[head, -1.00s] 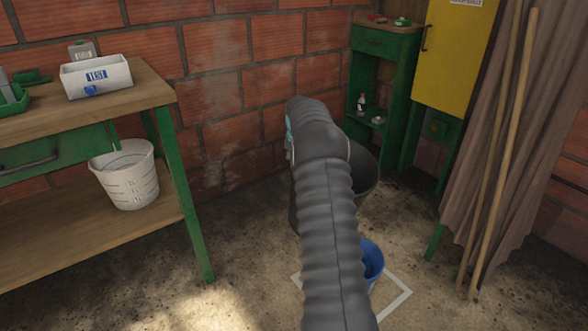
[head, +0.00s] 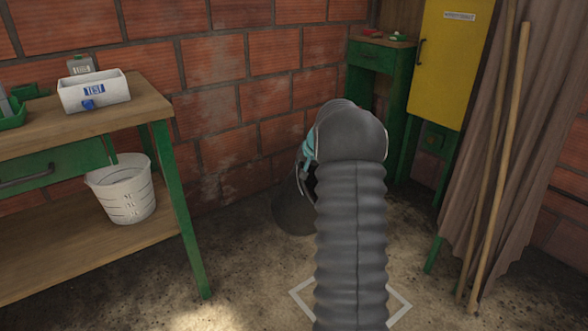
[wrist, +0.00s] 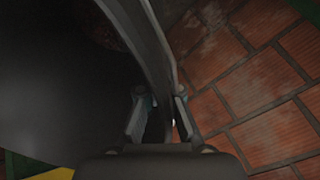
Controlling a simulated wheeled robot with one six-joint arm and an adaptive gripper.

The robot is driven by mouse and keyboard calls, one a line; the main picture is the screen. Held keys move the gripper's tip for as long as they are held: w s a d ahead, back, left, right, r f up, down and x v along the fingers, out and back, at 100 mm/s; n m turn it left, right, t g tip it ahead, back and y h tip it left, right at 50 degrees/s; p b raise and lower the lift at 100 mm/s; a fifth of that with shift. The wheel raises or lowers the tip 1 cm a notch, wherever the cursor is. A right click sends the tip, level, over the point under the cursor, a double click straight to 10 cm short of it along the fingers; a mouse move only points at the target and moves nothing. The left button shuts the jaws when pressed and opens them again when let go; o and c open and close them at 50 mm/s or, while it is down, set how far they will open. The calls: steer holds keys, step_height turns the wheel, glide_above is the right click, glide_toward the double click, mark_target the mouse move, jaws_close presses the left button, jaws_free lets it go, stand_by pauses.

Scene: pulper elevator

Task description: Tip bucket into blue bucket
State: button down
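The dark bucket (head: 292,212) shows partly to the left of my arm in the head view, tilted, its mouth side hidden behind the arm. In the wrist view its dark wall (wrist: 55,90) fills the left side, and its pale rim runs between the fingers. My gripper (wrist: 160,118) is closed over that rim. Something reddish and grainy (wrist: 108,28) shows past the dark wall; I cannot tell what it is. The blue bucket is hidden behind my arm in the head view. The white square marking (head: 303,296) on the floor shows on both sides of the arm.
A green workbench (head: 165,165) stands at left with a white measuring bucket (head: 127,195) on its lower shelf. A brick wall is close behind. A green cabinet (head: 388,65), a yellow cabinet (head: 450,70) and long poles (head: 497,170) by a curtain stand at right.

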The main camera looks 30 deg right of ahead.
steer(key=shift+s+d+f+m+t+y+b, duration=0.1)
steer(key=shift+s+d+f+t+y+b, duration=0.45)
steer(key=shift+s+f+t+b, duration=2.2)
steer(key=shift+s+d+f+m+t+y+b, duration=0.1)
steer(key=shift+s+d+f+t+b, duration=0.85)
steer(key=shift+s+b, duration=2.15)
steer(key=shift+s+d+f+m+t+y+b, duration=0.1)
steer(key=shift+s+d+f+t+y+b, duration=0.4)
steer(key=shift+s+f+t+b, duration=2.55)
steer(key=s+d+r+t+p, duration=0.1)
steer(key=s+d+t+p, duration=0.1)
steer(key=s, duration=1)
steer(key=shift+s+d+p, duration=0.25)
steer(key=shift+s+p, duration=0.05)
steer(key=shift+p, duration=0.25)
steer(key=shift+t, duration=0.25)
